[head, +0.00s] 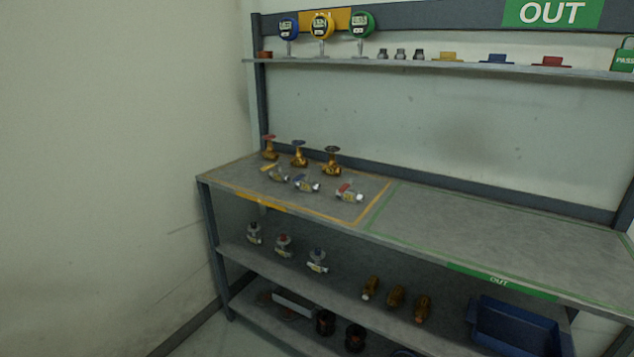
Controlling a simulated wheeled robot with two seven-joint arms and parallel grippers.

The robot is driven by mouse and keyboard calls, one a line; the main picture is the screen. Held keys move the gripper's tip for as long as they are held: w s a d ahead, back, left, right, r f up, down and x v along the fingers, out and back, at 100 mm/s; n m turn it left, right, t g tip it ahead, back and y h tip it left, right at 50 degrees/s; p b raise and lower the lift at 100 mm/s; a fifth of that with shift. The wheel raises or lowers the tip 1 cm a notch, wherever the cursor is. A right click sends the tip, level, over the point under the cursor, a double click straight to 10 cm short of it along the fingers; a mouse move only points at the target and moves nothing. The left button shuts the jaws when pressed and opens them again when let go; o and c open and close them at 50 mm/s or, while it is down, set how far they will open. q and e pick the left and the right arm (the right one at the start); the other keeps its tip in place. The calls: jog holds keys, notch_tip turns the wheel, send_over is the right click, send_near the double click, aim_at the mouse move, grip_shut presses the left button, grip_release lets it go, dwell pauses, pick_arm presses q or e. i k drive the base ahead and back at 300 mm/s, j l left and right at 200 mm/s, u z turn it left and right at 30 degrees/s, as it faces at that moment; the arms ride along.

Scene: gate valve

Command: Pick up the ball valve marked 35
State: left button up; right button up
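Three silver valves with lever handles, which look like ball valves, lie in the yellow-outlined area of the workbench top (315,205). One has a yellow lever (278,175), one a blue lever (307,184) and one a red lever (348,193). They carry small white patches, but the numbers are too small to read, so I cannot tell which is marked 35. Neither of my grippers is in view.
Three brass handwheel valves (299,156) stand behind them. The green-outlined right half of the bench top (500,235) is clear. Gauges (321,25) stand on the upper shelf (470,67). Lower shelves hold silver valves (283,245), brass fittings (396,296) and a blue bin (515,325).

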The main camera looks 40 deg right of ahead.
aim_at(351, 195)
jog(key=i+z, duration=0.3)
jog(key=i, duration=0.15)
jog(key=i+j+z, duration=0.3)
jog(key=i, duration=0.15)
jog(key=i+j+z, duration=0.3)
jog(key=i+l, duration=0.1)
